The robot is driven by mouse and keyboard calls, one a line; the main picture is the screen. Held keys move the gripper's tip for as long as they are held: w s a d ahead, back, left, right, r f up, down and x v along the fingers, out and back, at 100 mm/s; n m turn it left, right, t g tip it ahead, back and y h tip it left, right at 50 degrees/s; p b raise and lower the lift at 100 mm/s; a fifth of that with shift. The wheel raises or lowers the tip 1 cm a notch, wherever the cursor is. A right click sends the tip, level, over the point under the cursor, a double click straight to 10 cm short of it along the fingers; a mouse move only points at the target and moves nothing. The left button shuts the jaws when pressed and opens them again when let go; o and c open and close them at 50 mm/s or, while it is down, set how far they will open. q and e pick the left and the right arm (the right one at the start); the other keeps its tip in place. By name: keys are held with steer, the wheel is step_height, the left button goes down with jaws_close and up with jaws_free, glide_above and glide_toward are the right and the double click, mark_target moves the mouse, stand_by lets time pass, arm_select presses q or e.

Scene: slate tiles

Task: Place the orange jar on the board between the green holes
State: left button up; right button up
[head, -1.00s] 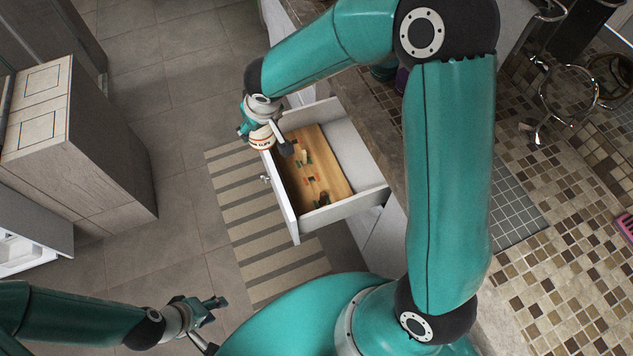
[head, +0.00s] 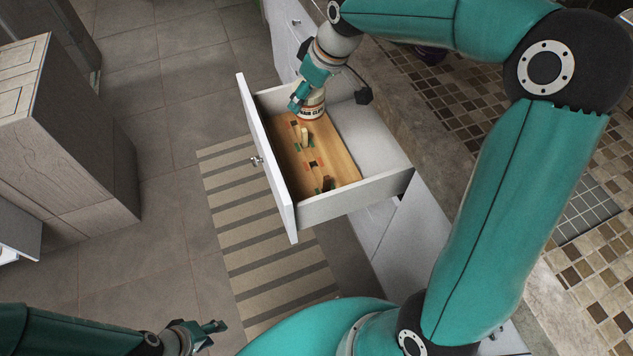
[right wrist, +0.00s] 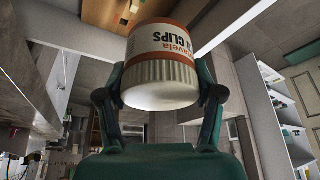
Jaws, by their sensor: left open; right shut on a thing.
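The orange jar (head: 312,108) is white with orange bands and a printed label. My right gripper (head: 306,93) is shut on it, over the far end of the wooden board (head: 342,163). I cannot tell whether the jar touches the board. In the right wrist view the jar (right wrist: 160,62) sits between both fingers, with part of the board (right wrist: 106,12) beyond. The board lies in an open drawer and has green and red-orange marks. My left gripper (head: 207,333) is open and empty, low at left.
The white drawer (head: 268,160) has raised walls around the board, with bare floor to the board's right inside it. A striped rug (head: 240,215) lies on the tiles at left. A stone counter edge (head: 440,165) runs along the right. A cabinet (head: 65,140) stands far left.

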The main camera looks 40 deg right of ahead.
steer(key=shift+s+d+f+n+b, duration=0.25)
steer(key=shift+d+f+n+b, duration=0.15)
steer(key=shift+f+b, duration=0.35)
steer(key=shift+b, duration=0.3)
steer(key=shift+s+f, duration=0.1)
steer(key=shift+f, duration=0.25)
arm_select(q)
step_height(320, 180, down, 6)
steer(key=b, duration=0.2)
arm_select(e)
step_height(320, 180, down, 19)
steer(key=shift+r, duration=0.15)
arm_select(q)
steer(key=shift+f+b, duration=0.2)
steer(key=shift+b, duration=0.1)
arm_select(e)
steer(key=o, duration=1.2)
arm_select(q)
steer(key=shift+r, duration=0.1)
steer(key=shift+r+p, duration=0.55)
steer(key=shift+p, duration=0.1)
arm_select(e)
steer(key=v, duration=1.2)
steer(key=shift+d, duration=0.25)
